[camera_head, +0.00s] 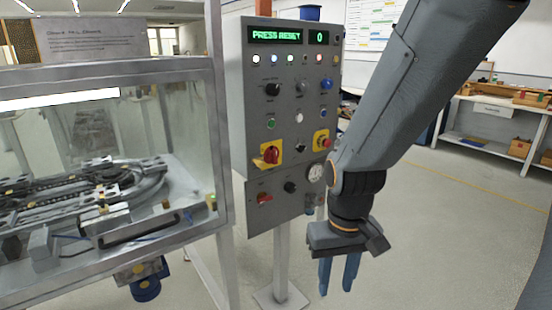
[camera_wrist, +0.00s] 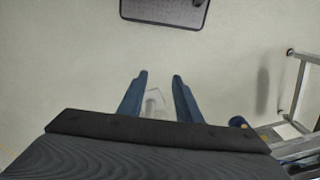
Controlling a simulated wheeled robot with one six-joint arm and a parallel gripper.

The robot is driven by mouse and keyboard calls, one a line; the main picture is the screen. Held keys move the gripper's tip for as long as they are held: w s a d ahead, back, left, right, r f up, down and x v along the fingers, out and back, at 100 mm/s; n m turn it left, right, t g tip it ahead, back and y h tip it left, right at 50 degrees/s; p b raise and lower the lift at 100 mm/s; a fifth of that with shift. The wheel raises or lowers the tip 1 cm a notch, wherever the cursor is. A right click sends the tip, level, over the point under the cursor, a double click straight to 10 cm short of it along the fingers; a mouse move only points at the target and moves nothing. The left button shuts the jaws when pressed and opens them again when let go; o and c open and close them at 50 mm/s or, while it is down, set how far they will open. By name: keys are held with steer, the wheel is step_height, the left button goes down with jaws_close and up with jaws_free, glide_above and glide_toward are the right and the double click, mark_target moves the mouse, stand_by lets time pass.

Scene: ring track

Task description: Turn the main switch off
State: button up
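A grey control panel (camera_head: 290,60) stands upright on a post. A red rotary knob on a yellow plate (camera_head: 271,154), which looks like the main switch, sits at its lower left. A second red knob (camera_head: 264,198) is on the lower grey plate. A red button on a yellow plate (camera_head: 322,141) is at the panel's right. My gripper (camera_head: 338,288) hangs fingers-down, to the right of and below the panel, apart from all knobs. Its two blue fingers are spread and empty, also in the wrist view (camera_wrist: 158,75). No switch shows in the wrist view.
A glass-sided metal case (camera_head: 110,240) with a track inside stands close to the panel's left. The panel's post foot (camera_head: 281,297) is on the floor. A workbench (camera_head: 490,112) is at the back right. The floor between is clear. A dark rectangular plate (camera_wrist: 165,12) shows at the wrist view's top.

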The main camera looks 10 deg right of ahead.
steer(key=w+d+t, duration=0.3)
steer(key=w+t, duration=0.1)
steer(key=w, duration=1)
steer(key=n+t+y, duration=0.5)
steer(key=t+y, duration=0.3)
steer(key=t, duration=0.4)
glide_toward(276, 152)
steer(key=w, duration=0.1)
steer(key=p+x, duration=0.1)
steer(key=x, duration=0.7)
steer(key=shift+s+a, duration=0.1)
steer(key=shift+a, duration=0.05)
steer(key=shift+c, duration=0.4)
steer(key=c, duration=0.6)
